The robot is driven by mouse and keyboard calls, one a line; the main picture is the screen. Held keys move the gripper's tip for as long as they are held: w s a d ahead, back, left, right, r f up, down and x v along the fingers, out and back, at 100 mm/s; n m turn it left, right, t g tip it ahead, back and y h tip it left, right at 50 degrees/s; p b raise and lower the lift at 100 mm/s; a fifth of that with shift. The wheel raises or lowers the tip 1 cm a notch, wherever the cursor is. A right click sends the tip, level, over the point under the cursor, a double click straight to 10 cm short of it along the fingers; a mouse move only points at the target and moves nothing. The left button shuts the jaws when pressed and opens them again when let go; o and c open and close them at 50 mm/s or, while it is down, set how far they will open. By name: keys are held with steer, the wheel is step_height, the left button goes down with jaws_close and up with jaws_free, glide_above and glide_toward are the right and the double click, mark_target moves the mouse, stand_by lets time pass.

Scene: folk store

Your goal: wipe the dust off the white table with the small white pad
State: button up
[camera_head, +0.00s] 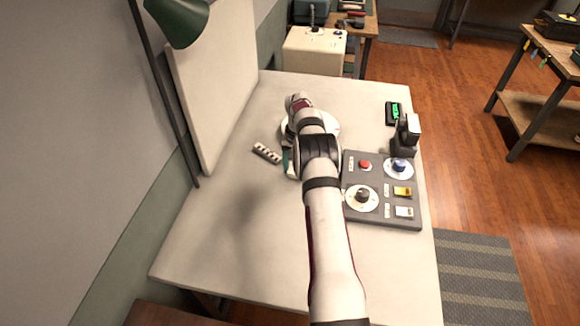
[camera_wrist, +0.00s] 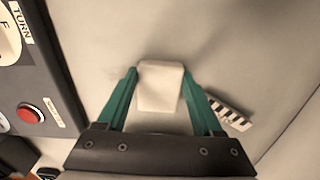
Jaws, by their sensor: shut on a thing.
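The white table (camera_head: 230,245) fills the middle of the head view. My gripper (camera_wrist: 160,74) has green fingers and is shut on the small white pad (camera_wrist: 161,88), which sits between the fingertips over the pale tabletop (camera_wrist: 100,35). I cannot tell whether the pad touches the table. In the head view my arm hides the pad and most of the gripper; one green finger shows left of the control panel. A soft grey patch lies on the tabletop left of my arm; I cannot tell dust from shadow.
A dark control panel (camera_head: 381,215) with a red button (camera_head: 365,164) and knobs stands close right of my gripper. A black-and-white strip (camera_head: 267,153) lies just left of it. A white upright board (camera_head: 205,85) borders the table's left. The table's near left is clear.

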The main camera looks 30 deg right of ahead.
steer(key=shift+s+d, duration=1.55)
steer(key=shift+s, duration=0.05)
steer(key=shift+s+d+f, duration=0.15)
steer(key=shift+s+d, duration=1.1)
steer(key=shift+r, duration=3.05)
steer(key=shift+w, duration=0.1)
step_height(320, 180, up, 3)
